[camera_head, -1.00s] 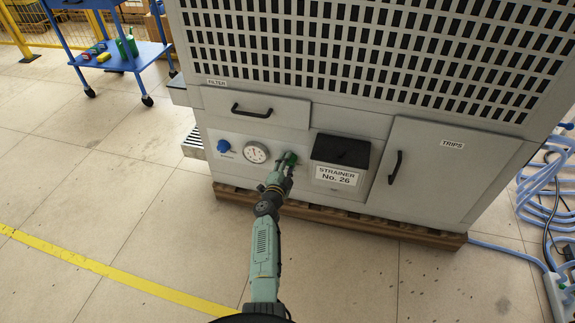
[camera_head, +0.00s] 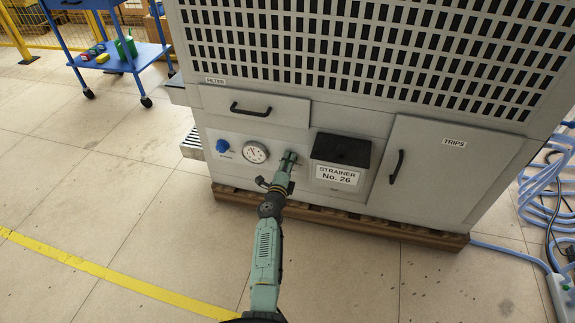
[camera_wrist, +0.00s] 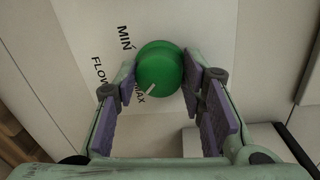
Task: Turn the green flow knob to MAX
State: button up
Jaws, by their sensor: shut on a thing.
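The green flow knob (camera_wrist: 160,66) is round and sits on the pale front panel in the wrist view. The white pointer mark on its lower left edge points down-left, close beside the MAX label (camera_wrist: 139,98). The MIN label (camera_wrist: 125,38) is at the upper left and FLOW is further left. My gripper (camera_wrist: 160,76) has its purple finger pads on either side of the knob and is shut on it. In the head view my gripper (camera_head: 288,160) is at the panel and mostly hides the knob.
Left of the knob are a round gauge (camera_head: 255,152) and a blue knob (camera_head: 223,146). Right of it is the black strainer box (camera_head: 341,150). The filter drawer handle (camera_head: 251,110) is above. The floor in front is clear.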

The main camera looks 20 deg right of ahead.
aim_at(290, 136)
dwell(0.4)
jog(key=o, duration=1.1)
jog(key=shift+o, duration=0.2)
jog(key=shift+r, duration=0.15)
jog(key=shift+w+r, duration=0.15)
jog(key=shift+r, duration=2.1)
jog(key=shift+o, duration=1)
notch_tip(290, 136, up, 4)
jog(key=shift+r, duration=0.9)
jog(key=shift+c, duration=1)
jog(key=shift+f, duration=0.1)
